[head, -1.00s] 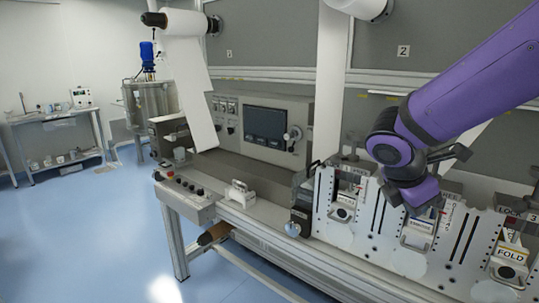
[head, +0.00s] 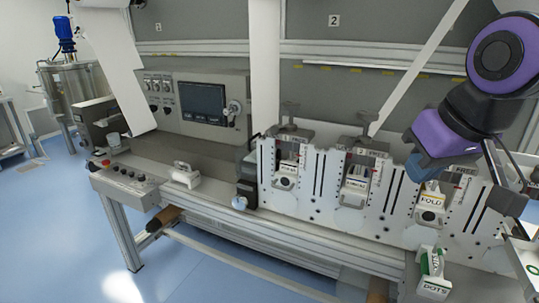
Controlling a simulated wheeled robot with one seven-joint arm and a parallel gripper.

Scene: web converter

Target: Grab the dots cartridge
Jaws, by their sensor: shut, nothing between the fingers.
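The dots cartridge (head: 433,275) is a white block with green marks and the word DOTS on its front. It sits low at the right in the head view, in front of the slotted white panels and below the FOLD cartridge. My gripper (head: 510,200) is dark, at the end of my purple arm, at the right above and to the right of the dots cartridge and clear of it. It is shut and empty; its fingertips are small and partly hard to make out.
The FOLD cartridge (head: 431,205) stands in a slot of the white panels (head: 320,195), with other cartridges to its left. A white piece with a green mark (head: 528,265) is cut off at the right edge. A white-handled object (head: 186,175) lies on the left bench.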

